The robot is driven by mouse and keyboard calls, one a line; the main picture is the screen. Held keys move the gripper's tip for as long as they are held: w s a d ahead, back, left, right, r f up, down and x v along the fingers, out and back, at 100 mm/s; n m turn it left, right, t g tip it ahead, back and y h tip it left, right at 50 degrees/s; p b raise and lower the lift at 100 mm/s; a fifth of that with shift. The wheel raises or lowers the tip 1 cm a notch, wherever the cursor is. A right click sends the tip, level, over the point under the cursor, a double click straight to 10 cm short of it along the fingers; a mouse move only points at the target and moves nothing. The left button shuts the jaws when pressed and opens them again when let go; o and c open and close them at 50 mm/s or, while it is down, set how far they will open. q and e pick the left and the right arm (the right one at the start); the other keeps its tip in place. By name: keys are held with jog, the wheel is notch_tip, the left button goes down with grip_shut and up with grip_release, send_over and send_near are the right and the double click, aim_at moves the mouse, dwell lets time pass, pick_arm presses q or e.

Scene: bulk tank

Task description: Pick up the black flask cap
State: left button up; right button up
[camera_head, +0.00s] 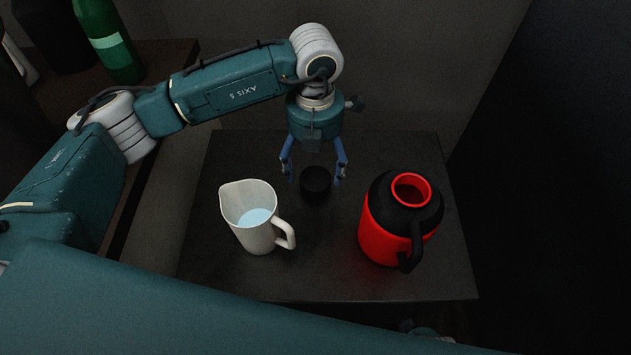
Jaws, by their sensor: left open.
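The black flask cap (316,186) is a short dark cylinder standing on the dark table, behind and between the jug and the flask. My left gripper (314,178) points down over it and is open, with one blue finger to each side of the cap. I cannot tell whether the fingers touch it. The red and black flask (383,230) stands at the right with its red-rimmed mouth uncovered.
A white jug (249,231) holding pale blue liquid stands left of the cap, handle to the right. The dark table (320,278) is bare at its front. A green bottle (113,45) stands on a brown shelf (160,62) at the upper left. A grey wall rises behind.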

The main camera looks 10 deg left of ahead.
aim_at(314, 179)
pick_arm(q)
notch_tip(314, 179, down, 6)
jog(key=shift+a+r, duration=0.1)
jog(key=shift+a, duration=0.05)
jog(key=c, duration=0.8)
jog(key=shift+c, duration=0.5)
pick_arm(e)
jog(key=shift+r, duration=0.45)
pick_arm(q)
jog(key=shift+r, duration=0.1)
pick_arm(e)
jog(key=shift+w, duration=0.1)
